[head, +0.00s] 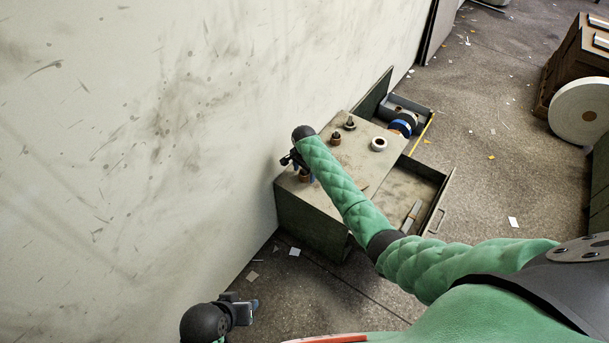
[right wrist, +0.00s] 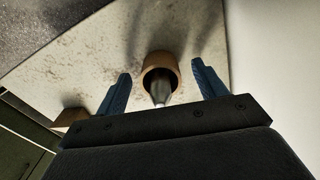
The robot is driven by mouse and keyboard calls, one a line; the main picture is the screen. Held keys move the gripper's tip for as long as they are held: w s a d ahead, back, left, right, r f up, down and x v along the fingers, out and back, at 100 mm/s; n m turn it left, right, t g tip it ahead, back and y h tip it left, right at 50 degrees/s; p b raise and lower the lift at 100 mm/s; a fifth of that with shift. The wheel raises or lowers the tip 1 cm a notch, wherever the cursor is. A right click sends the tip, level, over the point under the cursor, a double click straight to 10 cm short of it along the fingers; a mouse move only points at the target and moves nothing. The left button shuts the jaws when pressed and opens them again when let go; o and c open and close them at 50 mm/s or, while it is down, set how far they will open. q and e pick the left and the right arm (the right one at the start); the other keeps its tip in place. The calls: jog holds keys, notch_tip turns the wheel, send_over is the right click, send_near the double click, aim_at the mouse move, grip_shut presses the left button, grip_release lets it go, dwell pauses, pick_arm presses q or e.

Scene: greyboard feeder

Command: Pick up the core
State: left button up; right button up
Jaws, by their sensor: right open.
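A brown ring-shaped core (right wrist: 153,62) sits around a dark tapered peg (right wrist: 161,90) on a worn pale top in the right wrist view. In the head view the core (head: 304,177) is partly hidden by my right gripper at the near left corner of the cabinet top. My right gripper (right wrist: 160,71) is open, with one blue finger on each side of the core and a visible gap to each. My left gripper (head: 247,308) is low in the head view, away from the cabinet; its jaw opening is not clear.
The grey cabinet (head: 310,212) stands against a stained wall (head: 150,120). An open drawer (head: 440,203) juts out right. A blue roll (head: 400,127) lies behind.

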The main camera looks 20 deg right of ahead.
jog(key=shift+f, duration=0.35)
jog(key=shift+c, duration=0.2)
jog(key=c, duration=1)
jog(key=shift+r, duration=0.1)
notch_tip(320, 180, up, 10)
